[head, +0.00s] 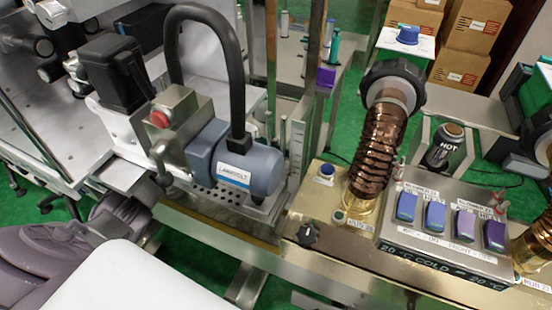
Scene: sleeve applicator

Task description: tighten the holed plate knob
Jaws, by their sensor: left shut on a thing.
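The holed plate (203,196) is a metal sheet with several small holes under the blue-grey motor. My left gripper (148,205) is at the lower left, beside the plate's left end and below the metal bracket. It is shut on a small part there, which appears to be the holed plate knob. The fingers hide nearly all of that knob, so its shape and how tight it sits cannot be told. My right gripper is not in view.
The motor (262,170) with its thick black hose (236,70) stands just right of my left gripper. A bronze ribbed tube (375,150) and a control box with blue and purple switches (435,216) stand further right. A black knob (308,235) sits on the front ledge.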

